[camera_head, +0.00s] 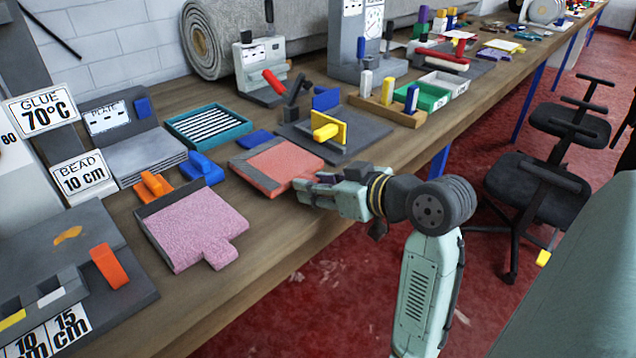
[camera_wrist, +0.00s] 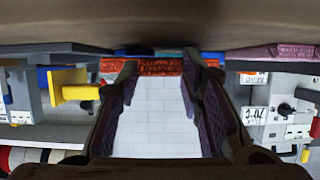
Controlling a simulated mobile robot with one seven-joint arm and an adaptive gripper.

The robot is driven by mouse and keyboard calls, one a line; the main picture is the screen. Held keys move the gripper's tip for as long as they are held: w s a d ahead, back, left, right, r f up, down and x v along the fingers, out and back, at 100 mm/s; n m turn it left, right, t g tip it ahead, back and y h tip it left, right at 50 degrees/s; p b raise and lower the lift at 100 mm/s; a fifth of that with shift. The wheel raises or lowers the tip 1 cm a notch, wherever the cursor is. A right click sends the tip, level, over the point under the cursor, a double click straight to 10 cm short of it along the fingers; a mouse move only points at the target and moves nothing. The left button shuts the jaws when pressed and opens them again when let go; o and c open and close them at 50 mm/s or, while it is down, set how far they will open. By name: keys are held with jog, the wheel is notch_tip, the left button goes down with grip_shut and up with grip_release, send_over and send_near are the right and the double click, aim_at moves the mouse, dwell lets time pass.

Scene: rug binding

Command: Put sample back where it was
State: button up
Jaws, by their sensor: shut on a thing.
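A salmon-red rug sample (camera_head: 284,163) is flat over a dull red base (camera_head: 252,178) near the table's front edge in the head view. My gripper (camera_head: 308,187) is at its near right corner, pointing left, and is shut on it. The fingers hide the gripped part. In the wrist view the sample's red edge (camera_wrist: 158,68) shows between my two fingertips. I cannot tell whether it rests on the base or is slightly raised.
Orange (camera_head: 154,186) and blue (camera_head: 202,168) blocks stand left of the sample. Behind it is a grey fixture with a yellow handle (camera_head: 327,132). A teal ribbed tray (camera_head: 208,125) stands farther back. Free floor and a chair (camera_head: 530,205) lie to the right.

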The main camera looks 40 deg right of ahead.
jog(key=shift+f, duration=0.35)
jog(key=o, duration=1.3)
jog(key=shift+r, duration=0.15)
jog(key=shift+r, duration=0.3)
jog(key=shift+r+p, duration=0.55)
jog(key=shift+p, duration=0.1)
jog(key=b+v, duration=0.1)
jog(key=v, duration=0.3)
jog(key=b+v, duration=0.1)
jog(key=v, duration=0.3)
jog(key=b+v, duration=0.1)
jog(key=v, duration=0.2)
jog(key=shift+s+f, duration=0.2)
jog(key=shift+s, duration=0.3)
